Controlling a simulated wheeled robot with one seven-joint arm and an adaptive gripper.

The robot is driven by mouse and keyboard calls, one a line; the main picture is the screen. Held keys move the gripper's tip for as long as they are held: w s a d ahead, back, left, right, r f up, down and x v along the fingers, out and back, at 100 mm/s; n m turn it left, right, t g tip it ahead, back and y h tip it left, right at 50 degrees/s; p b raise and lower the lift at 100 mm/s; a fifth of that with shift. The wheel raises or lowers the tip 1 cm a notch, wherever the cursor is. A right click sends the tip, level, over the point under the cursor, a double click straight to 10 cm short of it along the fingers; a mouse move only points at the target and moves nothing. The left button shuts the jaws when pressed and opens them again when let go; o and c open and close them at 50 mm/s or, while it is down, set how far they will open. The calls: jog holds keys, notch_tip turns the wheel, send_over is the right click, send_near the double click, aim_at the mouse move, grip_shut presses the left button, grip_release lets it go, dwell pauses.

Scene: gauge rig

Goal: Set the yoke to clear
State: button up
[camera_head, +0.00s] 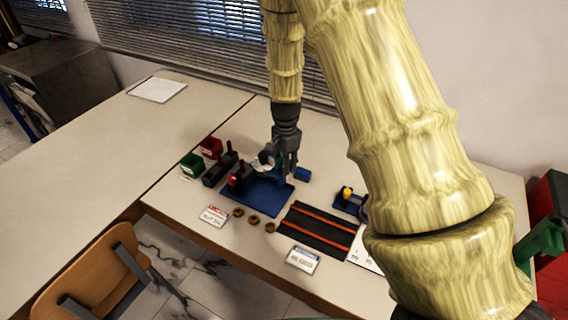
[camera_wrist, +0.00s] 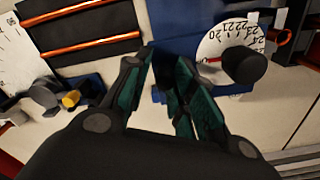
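My gripper (camera_head: 288,172) is over the right back part of a blue base plate (camera_head: 262,197) on the table. A white dial (camera_head: 264,162) stands beside the gripper; in the wrist view the dial (camera_wrist: 214,45) shows numbers around 20 to 24, a red mark and a black knob (camera_wrist: 244,63). A red-topped part (camera_head: 234,181) stands at the plate's left. I cannot tell which part is the yoke, or its setting; the gripper may hide it.
Red (camera_head: 210,147) and green (camera_head: 192,164) bins stand left of the plate. Several brass rings (camera_head: 253,219) and label cards (camera_head: 213,216) lie in front. A black board with orange rails (camera_head: 318,231) and a yellow-knobbed fixture (camera_head: 347,193) are to the right.

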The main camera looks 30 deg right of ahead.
jog(key=shift+o, duration=0.3)
jog(key=shift+a, duration=0.1)
jog(key=shift+r, duration=0.1)
notch_tip(320, 180, up, 12)
dwell(0.5)
dwell(0.4)
